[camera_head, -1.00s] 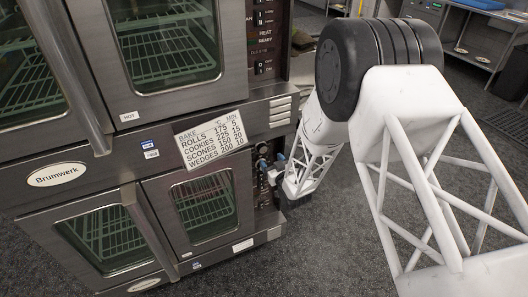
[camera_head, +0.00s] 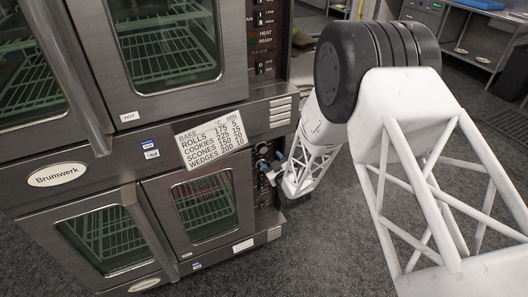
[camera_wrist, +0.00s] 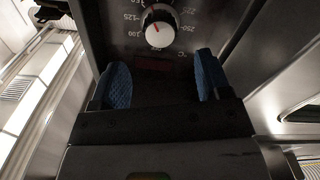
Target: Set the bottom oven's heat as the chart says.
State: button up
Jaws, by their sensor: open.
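The bottom oven (camera_head: 150,172) has a narrow dark control panel at its right side, partly hidden by my arm. In the wrist view a white heat knob (camera_wrist: 158,30) with a red mark sits on a °C dial. Numbers such as 125 and 250 show around it; the exact setting is hard to read. My gripper (camera_wrist: 161,68) is open, its blue fingertips apart and below the knob in that view, not around it. In the head view my gripper (camera_head: 272,173) is at the panel. The chart (camera_head: 212,138) reads rolls 175, cookies 225, scones 150, wedges 200.
The top oven (camera_head: 150,55) stands above, with its own switches (camera_head: 262,40) and "HEAT READY" labels. Oven door handles (camera_head: 82,75) stick out at the left. A steel table (camera_head: 480,50) stands at the back right.

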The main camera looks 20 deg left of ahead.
aim_at(263, 150)
jog(key=shift+x, duration=3.4)
jog(key=c, duration=0.9)
